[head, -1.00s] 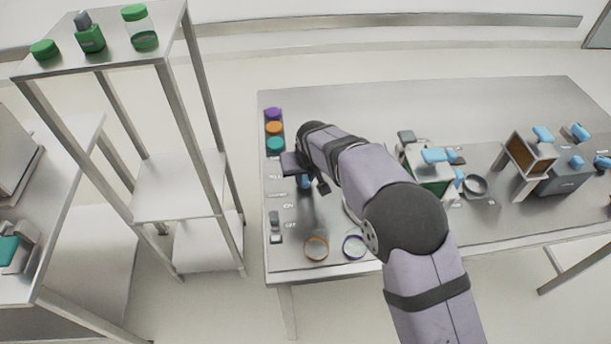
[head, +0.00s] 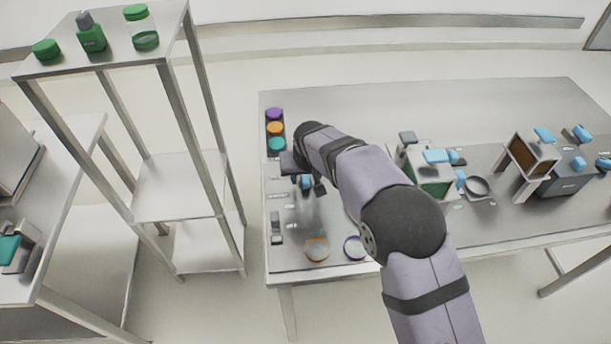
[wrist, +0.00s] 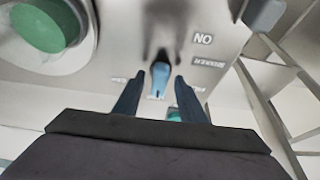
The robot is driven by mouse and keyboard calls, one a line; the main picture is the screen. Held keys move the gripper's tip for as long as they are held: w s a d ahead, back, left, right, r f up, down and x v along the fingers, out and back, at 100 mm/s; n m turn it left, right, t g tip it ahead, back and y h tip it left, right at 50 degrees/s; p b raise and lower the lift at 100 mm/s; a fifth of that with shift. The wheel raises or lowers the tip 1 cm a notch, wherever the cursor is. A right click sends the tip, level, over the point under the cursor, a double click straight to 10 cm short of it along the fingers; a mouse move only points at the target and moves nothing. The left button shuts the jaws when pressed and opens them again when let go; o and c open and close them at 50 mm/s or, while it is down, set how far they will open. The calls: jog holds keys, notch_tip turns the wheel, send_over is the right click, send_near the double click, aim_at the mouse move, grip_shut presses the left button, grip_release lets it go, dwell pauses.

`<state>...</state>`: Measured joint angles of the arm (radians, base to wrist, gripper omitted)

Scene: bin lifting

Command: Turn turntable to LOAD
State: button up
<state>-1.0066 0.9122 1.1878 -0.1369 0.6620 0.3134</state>
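In the wrist view, a blue knob (wrist: 160,78) stands on the grey panel between the two fingers of my gripper (wrist: 158,82). The fingers are apart, with a gap on each side of the knob; I see no contact. The knob also shows in the head view (head: 306,182), just below my gripper (head: 304,172), partly hidden. A round grey-rimmed piece with a green centre (wrist: 45,25) is at the wrist view's upper left. It may be the turntable, but I cannot tell. My arm hides much of the panel there. I cannot read a LOAD label; the small labels are blurred.
Purple, orange and teal (head: 276,144) round pieces line the table's left edge. A grey switch (head: 276,228) stands below them. An orange-rimmed ring (head: 316,249) and a purple-rimmed ring (head: 355,247) lie at the front. Blue-handled devices (head: 432,180) stand right of my arm.

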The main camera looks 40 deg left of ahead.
jog(key=shift+r, duration=0.1)
jog(key=b+v, duration=0.2)
jog(key=v, duration=0.5)
dwell(0.5)
